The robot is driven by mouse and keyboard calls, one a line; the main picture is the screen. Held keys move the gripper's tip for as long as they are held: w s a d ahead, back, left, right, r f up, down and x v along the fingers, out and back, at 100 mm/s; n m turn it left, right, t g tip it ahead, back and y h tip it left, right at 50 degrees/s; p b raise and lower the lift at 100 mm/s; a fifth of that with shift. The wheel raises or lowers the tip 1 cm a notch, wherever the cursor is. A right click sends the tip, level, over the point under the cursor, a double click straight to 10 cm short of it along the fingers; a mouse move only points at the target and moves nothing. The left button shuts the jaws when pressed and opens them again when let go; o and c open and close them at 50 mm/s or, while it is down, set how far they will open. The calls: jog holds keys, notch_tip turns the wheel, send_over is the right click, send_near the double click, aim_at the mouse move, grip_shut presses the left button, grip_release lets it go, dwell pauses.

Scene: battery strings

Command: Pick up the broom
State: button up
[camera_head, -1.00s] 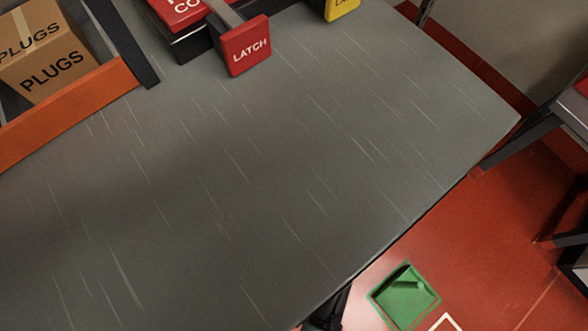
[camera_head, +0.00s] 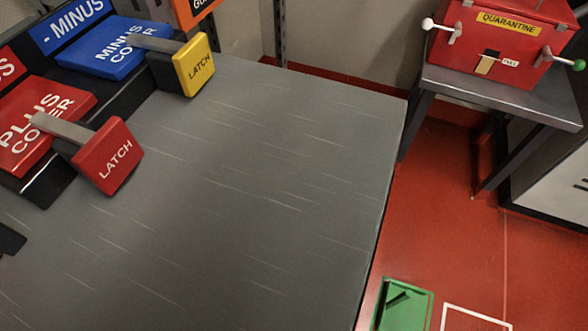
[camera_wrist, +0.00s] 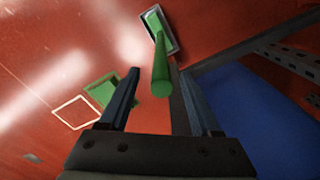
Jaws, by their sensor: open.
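In the wrist view a green broom handle (camera_wrist: 160,72) rises toward the camera from a pale-rimmed holder (camera_wrist: 171,44) on the red floor. Its round upper end shows between the fingers of my gripper (camera_wrist: 159,74). My gripper is open, with two dark fingers apart on either side of the handle; I see no contact. I cannot tell how far the handle's end is from the fingertips in depth. The broom and my gripper do not show in the head view.
A green dustpan-like piece (camera_head: 402,303) lies on the floor beside a white outlined square (camera_head: 474,318). The grey bench (camera_head: 250,190) carries red and yellow latch blocks. A red quarantine box (camera_head: 508,45) stands on a side table (camera_head: 500,97). A blue surface (camera_wrist: 255,115) is right of my gripper.

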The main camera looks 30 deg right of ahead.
notch_tip(320, 180, down, 5)
jog(key=b, duration=0.2)
jog(key=shift+w+a+r+b, duration=0.1)
jog(key=shift+r+b, duration=0.05)
jog(key=shift+b, duration=0.25)
grip_shut()
